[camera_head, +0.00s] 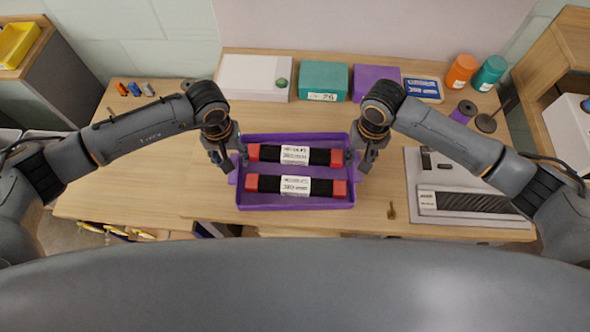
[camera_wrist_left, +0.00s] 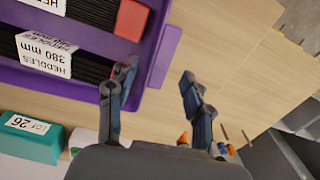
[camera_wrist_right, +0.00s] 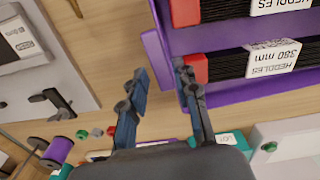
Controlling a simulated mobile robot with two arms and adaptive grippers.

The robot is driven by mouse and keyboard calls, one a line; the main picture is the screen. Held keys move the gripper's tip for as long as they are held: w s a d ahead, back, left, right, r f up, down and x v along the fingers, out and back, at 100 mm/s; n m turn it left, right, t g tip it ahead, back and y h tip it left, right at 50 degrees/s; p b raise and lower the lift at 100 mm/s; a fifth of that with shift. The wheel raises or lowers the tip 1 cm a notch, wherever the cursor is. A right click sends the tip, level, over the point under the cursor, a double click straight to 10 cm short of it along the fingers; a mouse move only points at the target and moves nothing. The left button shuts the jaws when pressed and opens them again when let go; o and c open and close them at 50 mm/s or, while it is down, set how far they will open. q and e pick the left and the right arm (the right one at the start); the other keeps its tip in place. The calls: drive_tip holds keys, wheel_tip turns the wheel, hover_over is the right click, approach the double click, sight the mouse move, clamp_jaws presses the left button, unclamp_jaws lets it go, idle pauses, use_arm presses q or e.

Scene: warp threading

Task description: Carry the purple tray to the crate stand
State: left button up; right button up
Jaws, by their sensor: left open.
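The purple tray (camera_head: 296,205) lies flat on the wooden table and holds two black heddle bundles (camera_head: 268,154) with red ends and white labels. My left gripper (camera_head: 230,166) is open at the tray's left end; in the left wrist view its fingers (camera_wrist_left: 158,85) stand apart on either side of the purple end tab (camera_wrist_left: 165,55). My right gripper (camera_head: 361,160) is open at the right end; in the right wrist view its fingers (camera_wrist_right: 161,80) are spread near the other tab (camera_wrist_right: 155,45). Contact with the tray cannot be told. I cannot tell which thing is the crate stand.
A white box (camera_head: 253,77), a teal box (camera_head: 323,81) and a purple box (camera_head: 376,80) line the back. A grey board (camera_head: 465,215) lies at right. A wooden-topped cabinet with a yellow bin (camera_head: 14,45) stands far left.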

use_arm(q)
drive_tip(key=shift+f, duration=2.35)
use_arm(e)
drive_tip(key=shift+w+f, duration=0.1)
drive_tip(key=shift+f, duration=2.25)
use_arm(q)
drive_tip(key=c, duration=0.6)
use_arm(e)
drive_tip(key=c, duration=0.6)
use_arm(q)
clamp_jaws()
use_arm(e)
clamp_jaws()
use_arm(q)
drive_tip(key=shift+w+r, duration=0.1)
use_arm(e)
drive_tip(key=shift+w+r, duration=0.1)
